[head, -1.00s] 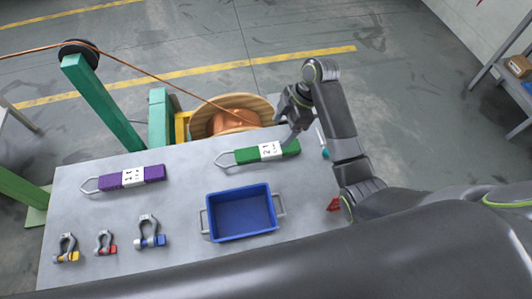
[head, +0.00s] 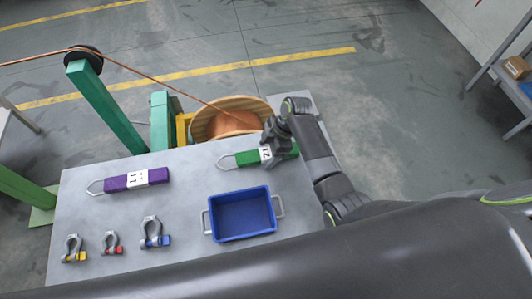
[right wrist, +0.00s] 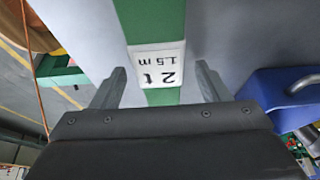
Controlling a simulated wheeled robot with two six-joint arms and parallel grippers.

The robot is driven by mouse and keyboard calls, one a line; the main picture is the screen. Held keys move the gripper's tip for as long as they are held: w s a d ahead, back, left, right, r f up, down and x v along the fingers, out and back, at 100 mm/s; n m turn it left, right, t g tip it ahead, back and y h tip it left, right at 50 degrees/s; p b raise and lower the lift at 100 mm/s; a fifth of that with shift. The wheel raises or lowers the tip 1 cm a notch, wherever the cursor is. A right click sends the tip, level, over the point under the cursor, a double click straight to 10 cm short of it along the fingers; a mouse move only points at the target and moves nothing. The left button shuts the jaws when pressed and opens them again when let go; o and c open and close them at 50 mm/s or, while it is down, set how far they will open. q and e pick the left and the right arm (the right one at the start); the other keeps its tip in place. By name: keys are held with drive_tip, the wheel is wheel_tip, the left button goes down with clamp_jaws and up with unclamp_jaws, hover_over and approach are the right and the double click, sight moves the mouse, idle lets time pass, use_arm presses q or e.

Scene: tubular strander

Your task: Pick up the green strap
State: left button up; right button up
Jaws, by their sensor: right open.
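The green strap (head: 246,158) lies on the grey table near its back edge, with a white label and a metal loop at its left end. In the right wrist view the green strap (right wrist: 152,20) runs down between the fingers, its label reading "2 t 1.5 m". My right gripper (head: 268,158) is over the strap's label area and hides part of it. In the right wrist view my right gripper (right wrist: 160,88) is open, one finger on each side of the strap, with gaps to both. My left gripper is not in view.
A blue bin (head: 242,214) stands in front of the strap. A purple strap (head: 136,179) lies at the left. Several shackles, including a blue-pinned one (head: 152,232), sit at the front left. A cable reel (head: 230,118) stands behind the table (head: 185,195).

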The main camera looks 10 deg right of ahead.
drive_tip(key=shift+c, duration=0.3)
drive_tip(key=c, duration=1.2)
drive_tip(key=shift+r, duration=0.1)
drive_tip(key=shift+c, duration=0.2)
